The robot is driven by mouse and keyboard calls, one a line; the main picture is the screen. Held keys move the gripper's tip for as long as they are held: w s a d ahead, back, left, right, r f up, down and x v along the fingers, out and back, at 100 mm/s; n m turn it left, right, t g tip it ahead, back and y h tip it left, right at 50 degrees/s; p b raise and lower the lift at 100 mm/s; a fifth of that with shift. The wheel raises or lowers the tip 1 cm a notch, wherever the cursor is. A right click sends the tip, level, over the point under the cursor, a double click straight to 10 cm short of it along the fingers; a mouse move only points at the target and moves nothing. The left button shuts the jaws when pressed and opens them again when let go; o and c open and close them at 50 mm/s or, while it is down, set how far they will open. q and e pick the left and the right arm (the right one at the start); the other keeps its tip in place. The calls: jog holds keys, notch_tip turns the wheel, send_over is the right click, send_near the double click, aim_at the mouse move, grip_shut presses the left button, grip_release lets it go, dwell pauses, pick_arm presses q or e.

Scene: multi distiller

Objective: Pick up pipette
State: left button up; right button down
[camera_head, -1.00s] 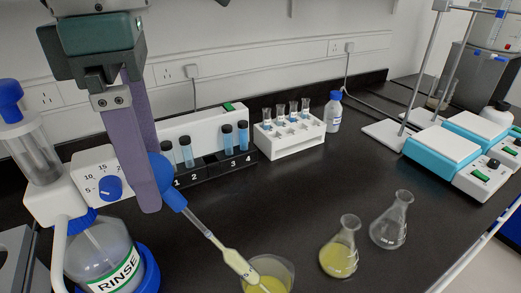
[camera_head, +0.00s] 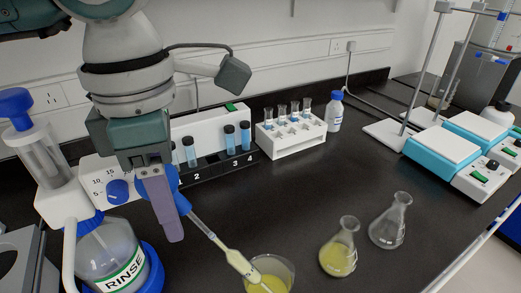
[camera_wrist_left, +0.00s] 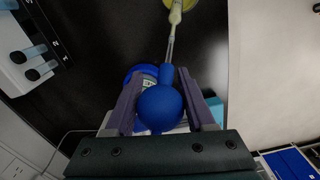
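The pipette has a blue bulb (camera_wrist_left: 160,108) and a clear stem (camera_head: 208,231) with pale yellow liquid (camera_head: 240,262). It leans with its lower end in a beaker of yellow liquid (camera_head: 270,270). My left gripper (camera_head: 166,225) is at the bulb, with purple fingers pointing down. In the left wrist view the bulb lies between the two fingers (camera_wrist_left: 160,85), one on each side. I cannot tell whether both fingers press on it. In the head view the near finger partly hides the bulb. My right gripper is not in view.
Two flasks, one with yellow liquid (camera_head: 338,260) and one clear (camera_head: 389,228), stand right of the beaker. A RINSE bottle dispenser (camera_head: 108,255) stands at left. A vial rack (camera_head: 210,165) and a white tube rack (camera_head: 290,138) are behind. The middle bench is clear.

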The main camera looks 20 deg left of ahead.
pick_arm(q)
jog(key=shift+c, duration=1.2)
jog(key=shift+r, duration=0.1)
